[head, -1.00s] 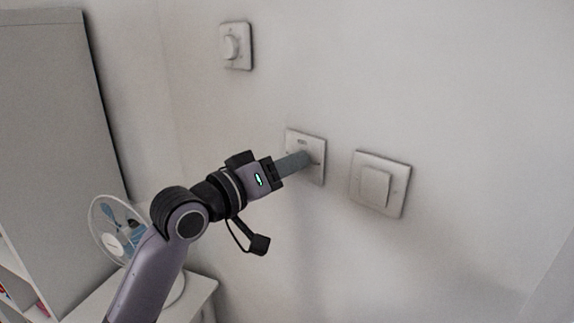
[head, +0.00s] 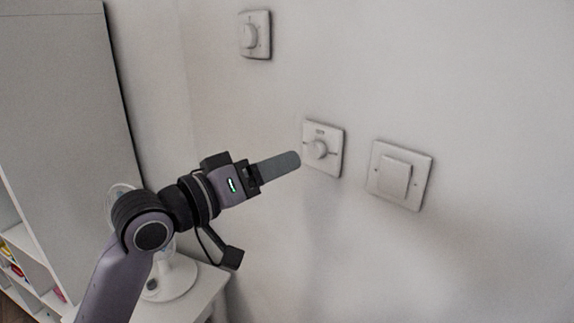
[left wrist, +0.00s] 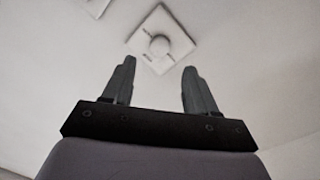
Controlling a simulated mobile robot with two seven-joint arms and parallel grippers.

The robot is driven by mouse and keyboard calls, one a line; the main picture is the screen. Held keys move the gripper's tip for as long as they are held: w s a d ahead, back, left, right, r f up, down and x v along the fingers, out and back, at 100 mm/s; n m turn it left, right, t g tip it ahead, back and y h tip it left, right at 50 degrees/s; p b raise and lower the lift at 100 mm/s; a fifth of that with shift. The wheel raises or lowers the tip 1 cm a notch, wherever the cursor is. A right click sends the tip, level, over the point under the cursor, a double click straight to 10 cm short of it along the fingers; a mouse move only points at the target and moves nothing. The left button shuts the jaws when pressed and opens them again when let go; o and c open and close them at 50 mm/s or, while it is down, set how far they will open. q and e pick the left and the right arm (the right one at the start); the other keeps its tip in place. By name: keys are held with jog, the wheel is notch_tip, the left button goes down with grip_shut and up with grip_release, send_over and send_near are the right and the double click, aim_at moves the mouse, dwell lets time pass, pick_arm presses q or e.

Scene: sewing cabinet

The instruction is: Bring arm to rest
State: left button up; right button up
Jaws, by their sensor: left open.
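My left gripper (head: 296,160) comes in from the left in the head view and points at the wall, with its fingertips a little short of a white plate with a round knob (head: 320,149). In the left wrist view the two fingers (left wrist: 159,72) are apart with nothing between them. The knob plate (left wrist: 175,38) shows ahead of the fingertips there, tilted in the picture. My right gripper is not in view.
A square wall switch (head: 395,177) is right of the knob plate, and another knob plate (head: 250,36) is higher up at the left. A white fan (head: 172,277) stands on a small white table (head: 212,284) behind my arm. A tall grey cabinet (head: 60,100) fills the left.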

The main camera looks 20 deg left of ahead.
pick_arm(q)
jog(key=shift+s+a, duration=0.1)
jog(key=shift+s, duration=0.1)
dwell(0.3)
notch_tip(320, 180, down, 26)
jog(key=s+a+r+g+y, duration=0.1)
jog(key=s+a+g+y, duration=0.15)
jog(key=y, duration=0.25)
jog(key=s+d+f+m+g+y, duration=0.1)
jog(key=s+f+m+g, duration=0.2)
jog(key=s+f, duration=1.2)
notch_tip(320, 180, down, 4)
jog(key=shift+s+d+r+m, duration=0.15)
jog(key=shift+s+d+m, duration=0.15)
jog(key=shift+s, duration=0.05)
